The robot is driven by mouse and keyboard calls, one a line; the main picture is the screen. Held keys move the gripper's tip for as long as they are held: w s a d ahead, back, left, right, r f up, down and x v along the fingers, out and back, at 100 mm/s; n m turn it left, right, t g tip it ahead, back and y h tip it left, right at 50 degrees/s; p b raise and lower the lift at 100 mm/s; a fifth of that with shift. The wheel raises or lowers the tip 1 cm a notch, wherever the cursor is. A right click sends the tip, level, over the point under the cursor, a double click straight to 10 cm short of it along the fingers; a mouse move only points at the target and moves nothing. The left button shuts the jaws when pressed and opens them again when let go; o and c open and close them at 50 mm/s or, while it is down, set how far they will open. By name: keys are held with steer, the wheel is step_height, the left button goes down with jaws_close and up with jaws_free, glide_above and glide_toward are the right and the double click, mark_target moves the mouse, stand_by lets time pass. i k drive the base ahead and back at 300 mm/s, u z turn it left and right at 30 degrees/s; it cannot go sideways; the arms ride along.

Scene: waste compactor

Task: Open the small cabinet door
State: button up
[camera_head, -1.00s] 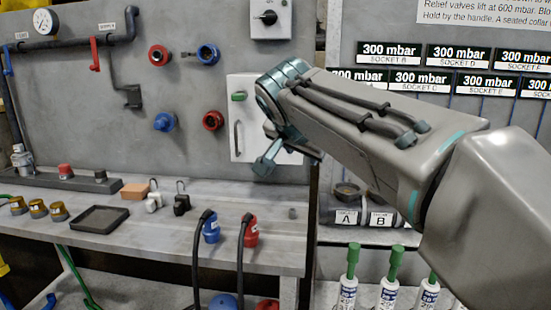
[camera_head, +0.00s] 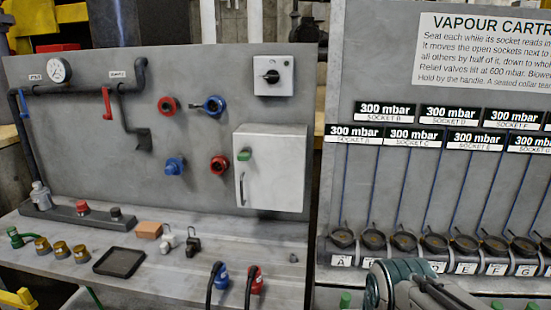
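The small white cabinet (camera_head: 275,172) is mounted on the right part of the grey back panel, above the bench. Its door looks shut. A green knob (camera_head: 244,155) sits at the door's upper left, and a dark vertical handle (camera_head: 241,188) is below it near the left edge. Part of my arm shows at the bottom right, low in front of the cartridge rack. My gripper's fingertips cannot be made out, and nothing of my arm covers the cabinet.
A switch box (camera_head: 273,76) is above the cabinet. Red and blue couplings (camera_head: 219,165) are to its left. Blue and red hose plugs (camera_head: 254,279) stand at the bench's front edge. The cartridge rack (camera_head: 430,262) is at right.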

mark_target(273, 178)
steer(key=k, duration=1.15)
steer(key=u, duration=0.6)
steer(key=i, duration=1.55)
steer(key=z, duration=0.8)
